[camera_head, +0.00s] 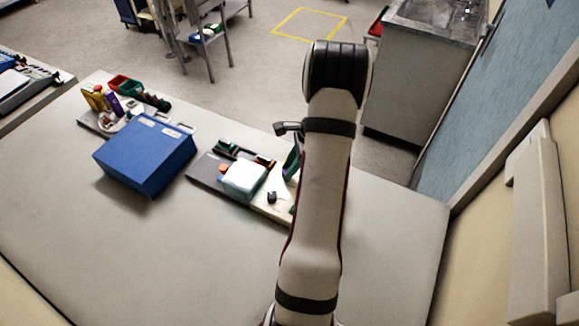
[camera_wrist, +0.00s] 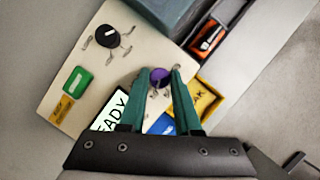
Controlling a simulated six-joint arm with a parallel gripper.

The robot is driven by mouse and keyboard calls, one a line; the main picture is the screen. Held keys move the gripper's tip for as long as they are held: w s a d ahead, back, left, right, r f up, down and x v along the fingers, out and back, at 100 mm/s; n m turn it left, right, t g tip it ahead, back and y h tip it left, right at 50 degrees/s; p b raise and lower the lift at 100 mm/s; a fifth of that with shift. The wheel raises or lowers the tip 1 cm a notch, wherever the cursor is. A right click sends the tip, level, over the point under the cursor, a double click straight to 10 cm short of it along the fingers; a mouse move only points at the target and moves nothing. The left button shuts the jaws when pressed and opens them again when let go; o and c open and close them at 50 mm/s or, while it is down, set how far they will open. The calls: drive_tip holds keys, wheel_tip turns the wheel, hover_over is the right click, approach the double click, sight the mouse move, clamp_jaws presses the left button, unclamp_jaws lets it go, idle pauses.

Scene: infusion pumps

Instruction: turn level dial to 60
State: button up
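A beige pump panel (camera_wrist: 130,60) fills the middle of the wrist view, and its edge also shows in the head view (camera_head: 272,208). A black dial (camera_wrist: 108,37) with a pale pointer line and dark marks around it sits at the upper left. A purple knob (camera_wrist: 160,77) with small marks below it lies between the tips of my gripper (camera_wrist: 162,73). My gripper's green fingers are apart, one on each side of the knob; contact cannot be made out. No lettering naming either dial is readable. In the head view my arm hides most of the gripper.
Near the fingers are a READY display (camera_wrist: 110,111), a green button (camera_wrist: 77,80), a yellow tray (camera_wrist: 208,101) and a grey box (camera_wrist: 178,16). A blue box (camera_head: 147,155) stands left on the table. The front table area is clear.

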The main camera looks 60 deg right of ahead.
clamp_jaws()
drive_tip(key=shift+n, duration=0.3)
drive_tip(key=n+g+y, duration=0.1)
drive_tip(key=n, duration=0.2)
drive_tip(key=shift+w+d+n, duration=0.1)
drive_tip(key=shift+d+n, duration=0.05)
drive_tip(key=shift+n, duration=0.15)
drive_tip(key=n, duration=0.2)
drive_tip(key=n+g, duration=0.1)
drive_tip(key=shift+w+n+g+y, duration=0.1)
drive_tip(key=shift+n+g+y, duration=0.2)
drive_tip(key=shift+n, duration=0.1)
drive_tip(key=n, duration=0.2)
drive_tip(key=n+g, duration=0.1)
drive_tip(key=n, duration=0.1)
drive_tip(key=shift+w+g, duration=0.1)
drive_tip(key=shift+g, duration=0.2)
drive_tip(key=n+g, duration=0.1)
drive_tip(key=n, duration=0.1)
drive_tip(key=n+g, duration=0.1)
drive_tip(key=n, duration=0.2)
drive_tip(key=shift+w, duration=0.1)
drive_tip(key=shift+n, duration=0.5)
